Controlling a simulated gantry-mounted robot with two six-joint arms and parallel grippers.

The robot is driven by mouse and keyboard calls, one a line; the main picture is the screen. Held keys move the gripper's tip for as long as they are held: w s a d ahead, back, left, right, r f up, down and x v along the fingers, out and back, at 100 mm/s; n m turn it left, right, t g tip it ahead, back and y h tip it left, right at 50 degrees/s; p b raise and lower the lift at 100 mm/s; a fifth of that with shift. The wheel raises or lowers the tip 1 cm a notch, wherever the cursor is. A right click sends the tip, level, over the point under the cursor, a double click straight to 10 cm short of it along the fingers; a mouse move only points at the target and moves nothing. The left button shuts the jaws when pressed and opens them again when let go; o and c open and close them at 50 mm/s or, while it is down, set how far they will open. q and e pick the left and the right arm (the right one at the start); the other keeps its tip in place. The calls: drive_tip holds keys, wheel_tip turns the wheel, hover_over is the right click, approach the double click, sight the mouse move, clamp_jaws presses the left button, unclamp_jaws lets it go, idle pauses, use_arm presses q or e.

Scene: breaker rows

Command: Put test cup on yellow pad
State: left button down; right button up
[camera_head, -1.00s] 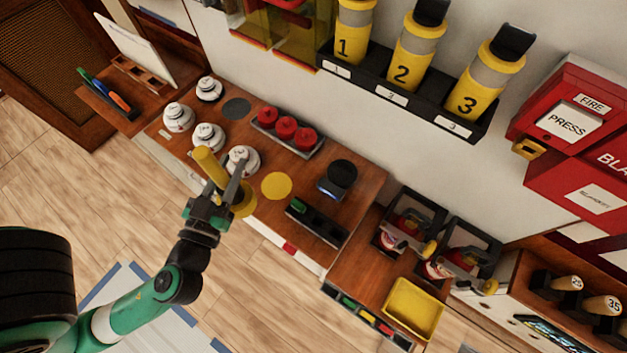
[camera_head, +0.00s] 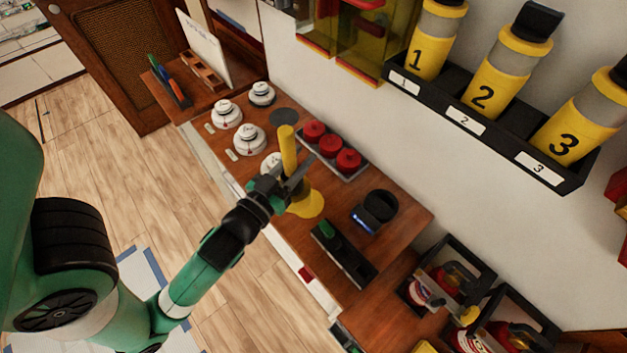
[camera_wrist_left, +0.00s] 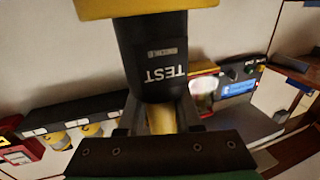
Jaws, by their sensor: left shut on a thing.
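The test cup (camera_head: 287,150) is a tool with a yellow pole. In the left wrist view its black body (camera_wrist_left: 160,60) carries an upside-down TEST label, with a wide yellow part at the picture's top edge. My left gripper (camera_head: 291,184) is shut on it; the jaws also show in the left wrist view (camera_wrist_left: 160,118). My right gripper is not in view.
On the bench (camera_head: 395,232), several white detectors (camera_head: 249,140) stand to the left and a red-capped block (camera_head: 331,150) stands behind. A black round device (camera_head: 378,207) and a black block with a green part (camera_head: 343,253) are to the right. A dark disc (camera_head: 283,116) lies behind.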

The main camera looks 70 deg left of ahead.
use_arm(q)
drive_tip(key=w+a+f+b, duration=0.2)
drive_tip(key=w+f, duration=0.2)
drive_tip(key=f, duration=0.4)
drive_tip(key=shift+f, duration=0.3)
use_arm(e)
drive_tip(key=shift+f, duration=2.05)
use_arm(q)
drive_tip(key=shift+f, duration=0.1)
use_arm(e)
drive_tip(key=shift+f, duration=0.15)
use_arm(q)
drive_tip(key=c, duration=0.6)
unclamp_jaws()
drive_tip(key=shift+f, duration=0.1)
